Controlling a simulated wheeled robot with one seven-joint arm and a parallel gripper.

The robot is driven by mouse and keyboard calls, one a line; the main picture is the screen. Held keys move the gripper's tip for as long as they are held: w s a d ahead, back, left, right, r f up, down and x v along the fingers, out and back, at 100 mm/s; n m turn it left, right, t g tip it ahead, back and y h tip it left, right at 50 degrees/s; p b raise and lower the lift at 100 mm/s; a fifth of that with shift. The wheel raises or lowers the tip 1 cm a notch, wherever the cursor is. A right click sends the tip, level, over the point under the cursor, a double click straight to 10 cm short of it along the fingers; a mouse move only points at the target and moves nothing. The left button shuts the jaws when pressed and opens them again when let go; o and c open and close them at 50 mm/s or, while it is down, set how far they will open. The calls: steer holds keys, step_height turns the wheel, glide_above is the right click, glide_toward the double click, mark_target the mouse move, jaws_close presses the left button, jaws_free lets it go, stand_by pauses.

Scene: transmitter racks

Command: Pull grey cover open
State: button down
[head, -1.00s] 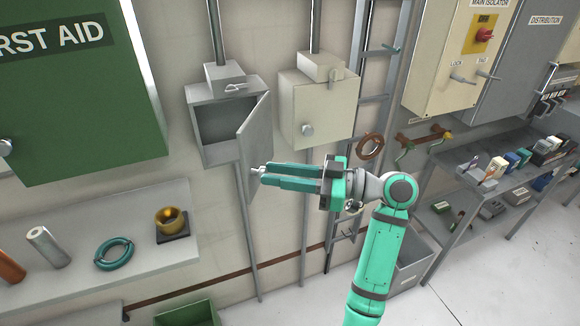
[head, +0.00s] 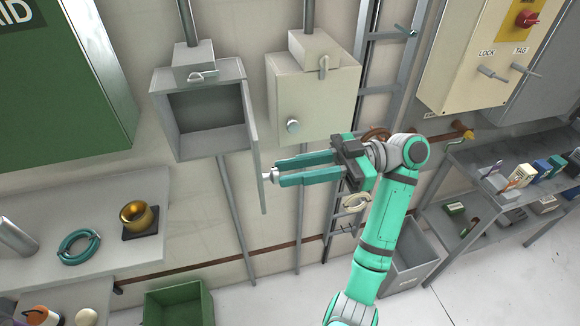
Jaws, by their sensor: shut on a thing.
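The grey box (head: 206,112) hangs on the wall, left of a cream box. Its grey cover (head: 253,135) is swung wide open on the right-hand side and shows nearly edge-on, baring a hollow inside that looks empty. My gripper (head: 275,175) comes from the right, its teal fingers at the lower part of the cover. It is shut on the small light knob (head: 268,175) of the cover. The fingers hide part of the knob.
The closed cream box (head: 315,95) is just right of the cover. A ladder (head: 385,75) stands behind my arm. A shelf (head: 55,205) with a teal ring and brass cup is at left. A green bin (head: 180,305) sits below.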

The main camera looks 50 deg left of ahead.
steer(key=shift+a, duration=0.1)
stand_by(0.3)
steer(key=c, duration=1.5)
jaws_free()
steer(key=shift+w, duration=0.1)
steer(key=shift+o, duration=0.2)
steer(key=v, duration=1)
steer(key=shift+w+d, duration=0.2)
steer(key=shift+w, duration=0.1)
